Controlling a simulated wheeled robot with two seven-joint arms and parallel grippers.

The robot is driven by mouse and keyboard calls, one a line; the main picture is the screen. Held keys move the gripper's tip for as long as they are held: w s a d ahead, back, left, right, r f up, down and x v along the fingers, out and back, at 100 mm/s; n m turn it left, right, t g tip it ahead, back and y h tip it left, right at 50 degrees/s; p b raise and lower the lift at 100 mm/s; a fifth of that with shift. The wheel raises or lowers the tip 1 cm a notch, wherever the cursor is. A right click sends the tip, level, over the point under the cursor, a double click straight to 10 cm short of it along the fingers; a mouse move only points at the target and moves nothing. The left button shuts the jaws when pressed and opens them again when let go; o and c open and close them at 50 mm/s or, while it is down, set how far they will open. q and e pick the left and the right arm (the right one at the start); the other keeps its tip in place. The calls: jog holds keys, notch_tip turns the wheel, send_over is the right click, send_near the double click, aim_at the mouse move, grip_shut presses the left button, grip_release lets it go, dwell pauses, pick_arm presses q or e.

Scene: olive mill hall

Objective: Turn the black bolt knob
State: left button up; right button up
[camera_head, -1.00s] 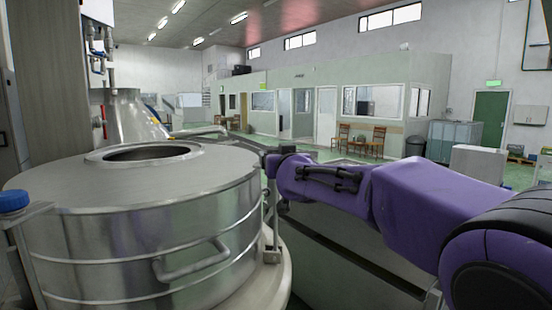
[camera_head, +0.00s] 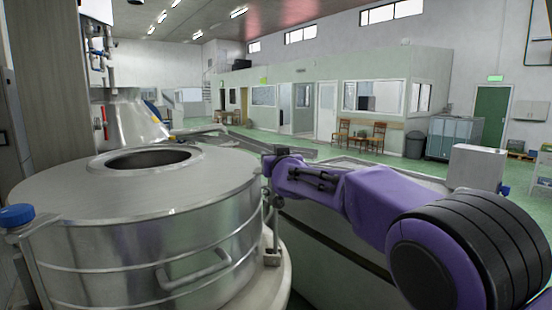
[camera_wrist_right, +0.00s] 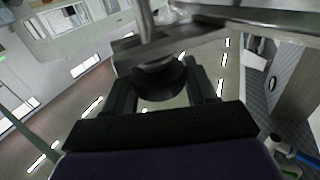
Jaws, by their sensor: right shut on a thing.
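The black bolt knob (camera_wrist_right: 160,82) is in the middle of the right wrist view, below a metal bolt shaft and bracket. My right gripper (camera_wrist_right: 163,92) has one finger on each side of it and is shut on it. In the head view my right arm reaches in from the right to the rim of the steel tank (camera_head: 130,240). The knob cannot be made out in the head view, and the fingertips are not clear there. My left gripper is in neither view.
The tank has a round opening (camera_head: 148,160) in its lid and a side handle (camera_head: 195,270). A blue knob (camera_head: 16,215) sits at its left edge. Green-grey machinery (camera_head: 330,240) lies under my right arm. Chairs (camera_head: 362,135) stand far off by the wall.

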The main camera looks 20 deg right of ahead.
jog(key=shift+d+f+n+y+b, duration=0.1)
jog(key=shift+f+n+y+b, duration=0.1)
jog(key=shift+n+y+b, duration=0.9)
jog(key=shift+d+f+n+y+b, duration=0.15)
jog(key=shift+n+y+b, duration=0.25)
jog(key=shift+y+b, duration=1.4)
jog(key=shift+r+n+g+b, duration=0.1)
jog(key=shift+n+g+b, duration=0.25)
jog(key=shift+b, duration=0.2)
jog(key=shift+r+n+y, duration=0.1)
jog(key=shift+n+y, duration=0.35)
jog(key=shift+y, duration=0.35)
jog(key=shift+a+r+n+g+y+p, duration=0.1)
jog(key=shift+r+n+g+y+p, duration=0.1)
jog(key=shift+n+g+y+p, duration=0.55)
jog(key=n+g+y+p, duration=0.1)
jog(key=n+y+p, duration=0.1)
jog(key=y, duration=0.1)
jog(key=shift+a+n+g+y+p, duration=0.1)
jog(key=shift+n+g+y+p, duration=0.35)
jog(key=shift+y+p, duration=0.25)
jog(key=shift+s+f, duration=0.1)
jog(key=shift+f, duration=0.05)
jog(key=shift+a, duration=0.1)
jog(key=shift+f+n, duration=0.1)
jog(key=shift+n, duration=0.2)
